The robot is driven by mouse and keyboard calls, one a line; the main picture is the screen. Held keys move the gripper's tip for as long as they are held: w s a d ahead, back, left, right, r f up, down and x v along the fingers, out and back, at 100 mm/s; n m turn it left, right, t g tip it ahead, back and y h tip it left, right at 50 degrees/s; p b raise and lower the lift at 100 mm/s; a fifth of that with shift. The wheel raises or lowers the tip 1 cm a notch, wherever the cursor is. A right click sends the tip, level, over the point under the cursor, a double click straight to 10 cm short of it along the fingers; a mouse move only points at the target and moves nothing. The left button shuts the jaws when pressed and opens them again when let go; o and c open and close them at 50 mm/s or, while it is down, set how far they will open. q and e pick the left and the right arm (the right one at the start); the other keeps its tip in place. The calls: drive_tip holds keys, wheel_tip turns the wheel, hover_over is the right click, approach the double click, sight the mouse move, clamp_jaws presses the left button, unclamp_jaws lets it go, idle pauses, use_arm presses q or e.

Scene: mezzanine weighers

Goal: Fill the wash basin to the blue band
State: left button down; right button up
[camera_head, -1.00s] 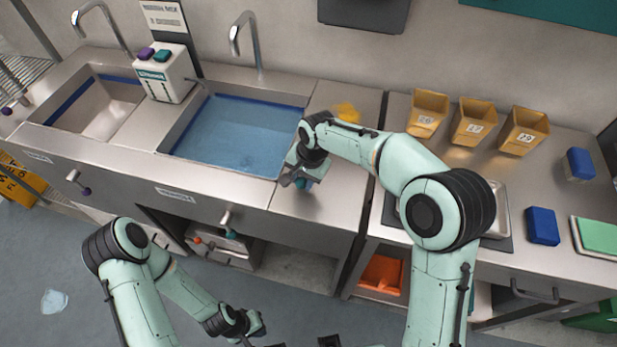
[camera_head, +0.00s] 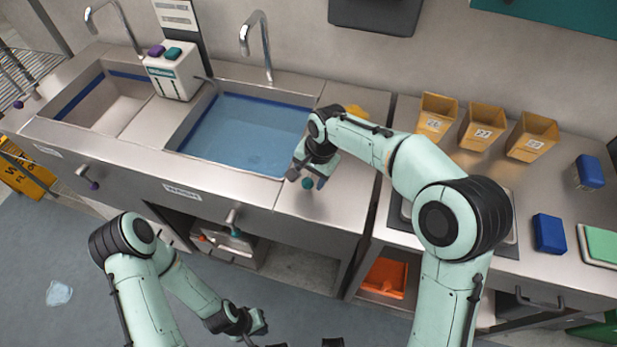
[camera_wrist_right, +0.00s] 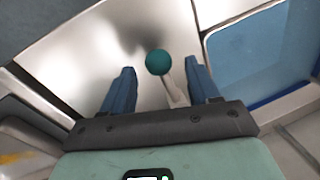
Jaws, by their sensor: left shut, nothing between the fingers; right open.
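The wash basin (camera_head: 190,125), the right-hand sink, holds blue water (camera_head: 245,135). A dark blue band (camera_head: 265,101) shows along its back wall just above the water; I cannot tell the exact gap. A tap (camera_head: 262,45) stands behind it, with no stream visible. A teal-knobbed lever (camera_head: 307,183) is right of the basin; its round knob also shows in the right wrist view (camera_wrist_right: 158,62). My right gripper (camera_head: 308,177) is open around the knob's position, its fingers (camera_wrist_right: 160,85) apart on either side in the wrist view. My left gripper (camera_head: 258,322) is shut and empty, low before the counter.
An empty sink (camera_head: 100,105) with a blue band lies left. A white dispenser (camera_head: 172,75) with purple and teal buttons stands between sinks. A teal-ended handle (camera_head: 235,231) and a purple-ended one (camera_head: 94,185) stick out in front. Yellow bins (camera_head: 485,127) and a blue block (camera_head: 549,233) occupy the right counter.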

use_arm(q)
drive_tip(key=shift+w+r+p, duration=0.45)
drive_tip(key=shift+w+r, duration=0.1)
drive_tip(key=shift+r, duration=0.15)
use_arm(e)
wheel_tip(320, 180, up, 11)
drive_tip(key=s+d, duration=0.1)
drive_tip(key=shift+d, duration=0.35)
drive_tip(key=shift+s+f, duration=0.1)
